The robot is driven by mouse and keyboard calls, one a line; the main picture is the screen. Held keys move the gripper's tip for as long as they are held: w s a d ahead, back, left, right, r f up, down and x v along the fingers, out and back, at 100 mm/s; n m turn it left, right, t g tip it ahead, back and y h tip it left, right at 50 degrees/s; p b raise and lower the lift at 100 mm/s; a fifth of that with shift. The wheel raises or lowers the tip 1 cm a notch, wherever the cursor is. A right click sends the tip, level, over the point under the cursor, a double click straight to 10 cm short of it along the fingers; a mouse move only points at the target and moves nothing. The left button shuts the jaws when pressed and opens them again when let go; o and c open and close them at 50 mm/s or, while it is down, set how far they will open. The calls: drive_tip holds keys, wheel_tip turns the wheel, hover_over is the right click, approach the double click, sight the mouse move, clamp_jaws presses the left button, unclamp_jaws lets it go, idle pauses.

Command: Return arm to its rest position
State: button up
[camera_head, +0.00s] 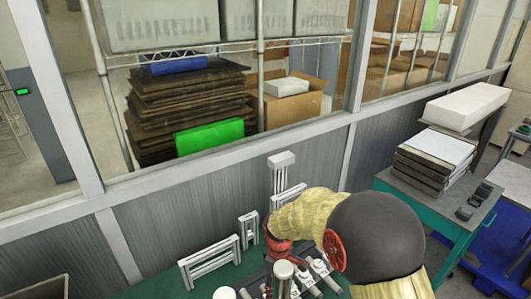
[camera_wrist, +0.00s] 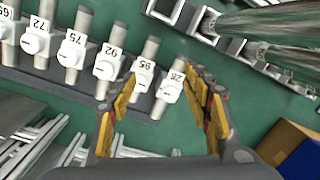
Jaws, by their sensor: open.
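My gripper (camera_wrist: 160,76) is open in the wrist view, its two yellow-padded fingers apart. Nothing is held between them. Beyond and between the fingertips, grey rods with white numbered tags stand in a row on a dark rack. The tag marked 95 (camera_wrist: 143,77) and the tag marked 28 (camera_wrist: 170,87) show between the fingers; I cannot tell how close they are. In the head view, a bulky dark and straw-coloured form, probably my arm, covers the lower right of the bench, and I cannot make out the gripper there.
More tagged rods, such as 75 (camera_wrist: 72,50), stand to the left. A windowed partition (camera_head: 180,210) runs behind the bench. A green side table (camera_head: 450,205) stands at the right.

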drive_tip(key=s+d+r+m+t+b, duration=0.2)
drive_tip(key=s+d+r+m, duration=0.4)
drive_tip(key=s+r, duration=0.5)
drive_tip(key=s+d+r+m+t+b, duration=0.3)
drive_tip(key=s+d+r+m, duration=0.3)
drive_tip(key=s+r, duration=0.5)
drive_tip(key=shift+d+r+t, duration=0.6)
drive_tip(key=shift+d+t, duration=0.3)
drive_tip(key=shift+d, duration=0.4)
